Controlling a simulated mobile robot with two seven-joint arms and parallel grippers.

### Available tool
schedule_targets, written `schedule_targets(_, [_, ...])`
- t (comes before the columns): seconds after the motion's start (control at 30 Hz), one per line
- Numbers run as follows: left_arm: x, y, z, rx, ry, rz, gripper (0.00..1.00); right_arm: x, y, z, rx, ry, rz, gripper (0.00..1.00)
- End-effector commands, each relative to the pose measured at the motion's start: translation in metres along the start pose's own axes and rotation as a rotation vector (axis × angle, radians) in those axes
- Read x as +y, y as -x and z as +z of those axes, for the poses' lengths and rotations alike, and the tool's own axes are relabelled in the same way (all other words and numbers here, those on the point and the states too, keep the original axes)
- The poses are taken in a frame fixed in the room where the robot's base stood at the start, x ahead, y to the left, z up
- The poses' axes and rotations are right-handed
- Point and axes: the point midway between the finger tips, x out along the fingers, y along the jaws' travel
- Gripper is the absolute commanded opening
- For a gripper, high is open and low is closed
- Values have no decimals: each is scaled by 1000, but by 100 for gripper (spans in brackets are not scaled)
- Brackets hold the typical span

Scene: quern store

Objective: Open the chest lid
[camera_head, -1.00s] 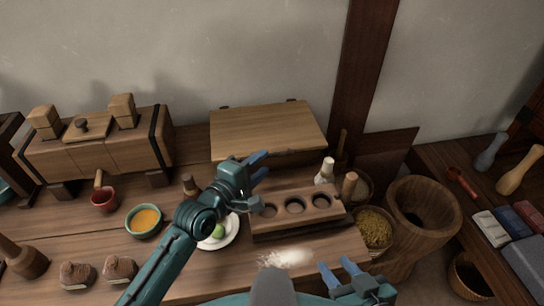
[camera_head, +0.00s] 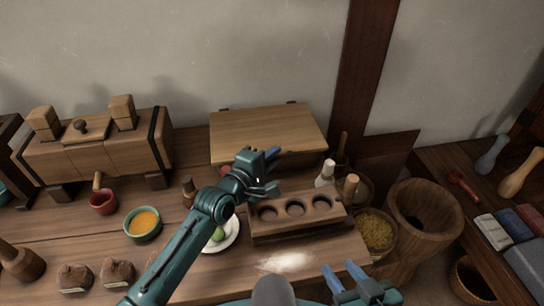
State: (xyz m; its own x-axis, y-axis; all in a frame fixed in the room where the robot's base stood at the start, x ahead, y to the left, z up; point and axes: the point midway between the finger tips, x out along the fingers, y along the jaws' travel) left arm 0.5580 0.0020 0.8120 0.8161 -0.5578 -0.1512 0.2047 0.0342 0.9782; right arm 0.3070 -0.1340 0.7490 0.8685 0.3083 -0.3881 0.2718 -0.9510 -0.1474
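The chest (camera_head: 268,131) sits at the back of the table against the wall. Its flat wooden lid is shut, with dark hinges at its back edge. My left gripper (camera_head: 276,170) is near the chest's front edge, its two blue fingers spread apart and empty. The gripper and wrist cover part of the chest's front, so I cannot tell whether a finger touches the lid. My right gripper (camera_head: 342,279) is low in the view at the table's front edge, open and empty.
A wooden block with three round holes (camera_head: 296,212) stands just in front of the chest. A white plate (camera_head: 236,232) lies under my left arm. A bottle (camera_head: 325,173) stands right of the chest. An orange-filled bowl (camera_head: 143,222) and red cup (camera_head: 103,201) are left.

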Motion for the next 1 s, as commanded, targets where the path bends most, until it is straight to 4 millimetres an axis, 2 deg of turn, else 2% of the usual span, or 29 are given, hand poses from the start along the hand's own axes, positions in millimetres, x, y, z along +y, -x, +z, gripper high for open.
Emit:
schedule_targets(0.13, [0, 0, 0, 0, 0, 0, 0, -1, 0, 0, -1, -1, -3, 36])
schedule_targets(0.63, [3, 0, 0, 1, 4, -5, 0, -2, 1, -3, -3, 0, -4, 36])
schedule_targets(0.87, [23, 1, 0, 3, 39, -41, 0, -6, 8, -17, -39, 11, -4, 36])
schedule_targets(1.0, [43, 2, 1, 2, 84, -84, 0, -8, 5, -24, -93, 47, -7, 36])
